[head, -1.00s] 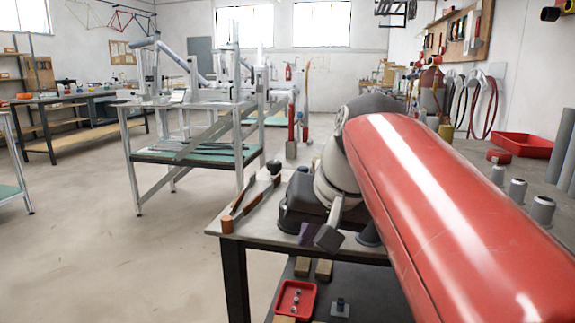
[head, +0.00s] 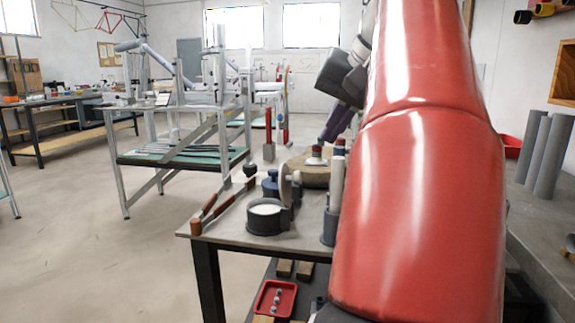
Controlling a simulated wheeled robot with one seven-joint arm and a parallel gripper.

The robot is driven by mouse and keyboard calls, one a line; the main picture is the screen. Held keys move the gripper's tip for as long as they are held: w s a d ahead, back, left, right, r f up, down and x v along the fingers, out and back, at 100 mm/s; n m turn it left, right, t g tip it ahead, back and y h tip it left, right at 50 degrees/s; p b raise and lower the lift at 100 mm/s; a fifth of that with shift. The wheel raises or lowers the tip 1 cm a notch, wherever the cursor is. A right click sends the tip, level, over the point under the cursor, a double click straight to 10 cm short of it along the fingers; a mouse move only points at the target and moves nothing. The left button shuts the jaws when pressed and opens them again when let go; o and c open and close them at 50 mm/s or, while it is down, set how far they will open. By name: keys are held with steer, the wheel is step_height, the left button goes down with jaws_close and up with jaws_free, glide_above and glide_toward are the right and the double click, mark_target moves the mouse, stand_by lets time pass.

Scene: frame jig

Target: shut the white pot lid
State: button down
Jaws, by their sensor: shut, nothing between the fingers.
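A round dark pot (head: 265,216) with white contents stands near the front edge of the bench. Its lid (head: 286,186), a pale disc seen nearly edge-on, stands upright at the pot's right side, so the pot is open. My gripper (head: 329,137) is above and to the right of the lid, apart from it, its purple fingers pointing down and to the left. The fingers are shut and empty. My red arm hides the right part of the bench.
A grey cylinder with a pale upright (head: 335,195) stands right of the pot. A blue container (head: 270,184) and a round brown block (head: 310,168) are behind. Orange-handled tools (head: 212,212) lie at left. The floor at left is free.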

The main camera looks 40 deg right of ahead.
steer(key=b+x, duration=0.3)
steer(key=x, duration=0.6)
steer(key=shift+d+f, duration=0.2)
steer(key=shift+f, duration=0.1)
steer(key=shift+w+r, duration=0.1)
steer(key=shift+r, duration=0.05)
